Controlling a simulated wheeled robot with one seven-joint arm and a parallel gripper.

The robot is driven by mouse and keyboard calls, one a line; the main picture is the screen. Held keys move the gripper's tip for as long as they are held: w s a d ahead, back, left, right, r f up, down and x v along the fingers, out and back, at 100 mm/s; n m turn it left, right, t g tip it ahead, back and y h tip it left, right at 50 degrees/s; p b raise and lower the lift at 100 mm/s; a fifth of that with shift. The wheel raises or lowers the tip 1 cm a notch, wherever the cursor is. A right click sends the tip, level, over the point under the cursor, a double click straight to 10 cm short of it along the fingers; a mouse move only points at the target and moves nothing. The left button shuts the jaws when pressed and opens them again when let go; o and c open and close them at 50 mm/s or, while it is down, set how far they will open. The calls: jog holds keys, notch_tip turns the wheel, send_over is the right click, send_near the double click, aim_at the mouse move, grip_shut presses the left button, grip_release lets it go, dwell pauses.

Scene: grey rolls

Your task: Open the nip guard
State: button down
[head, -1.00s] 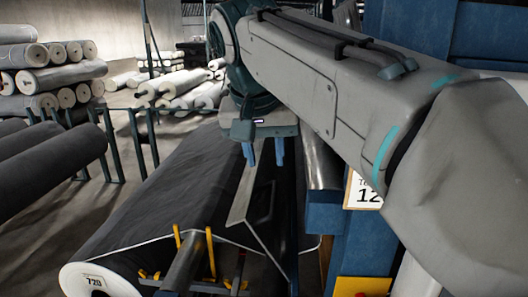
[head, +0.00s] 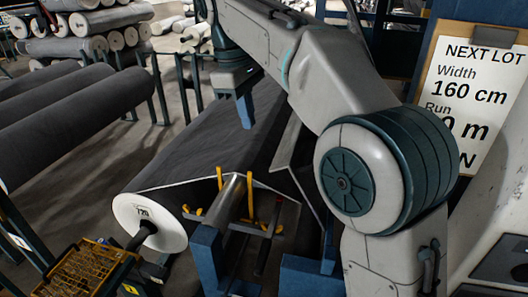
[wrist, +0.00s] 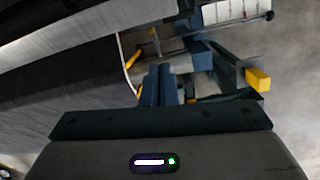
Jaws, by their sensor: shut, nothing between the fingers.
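A bent pale metal plate, which looks like the nip guard (head: 284,157), stands along the right side of the big dark roll in the head view. My gripper (head: 245,124) points down above the dark roll (head: 190,140), left of the plate and apart from it. Its blue fingers are together and hold nothing. They also show side by side in the wrist view (wrist: 159,88). I cannot make out a handle on the guard, and my arm hides part of the area behind it.
A steel bar (head: 224,200) with yellow prongs (head: 250,193) lies in front of the plate, by blue supports (head: 206,258). A lot sign (head: 468,95) hangs at the right. Bare floor shows at the left.

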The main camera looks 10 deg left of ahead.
aim_at(292, 157)
jog(key=d+f+n, duration=0.2)
jog(key=d+f, duration=0.1)
jog(key=f, duration=0.6)
jog(key=shift+s+d, duration=0.25)
dwell(0.4)
jog(key=shift+d+r, duration=0.1)
jog(key=d+r+y, duration=0.1)
jog(key=d, duration=0.1)
jog(key=d+r, duration=0.1)
jog(key=d, duration=0.1)
jog(key=d+r+y, duration=0.1)
jog(key=d+r, duration=0.1)
jog(key=shift+s+y, duration=0.3)
jog(key=shift+s, duration=0.1)
jog(key=shift+d+r, duration=0.1)
jog(key=shift+d, duration=0.35)
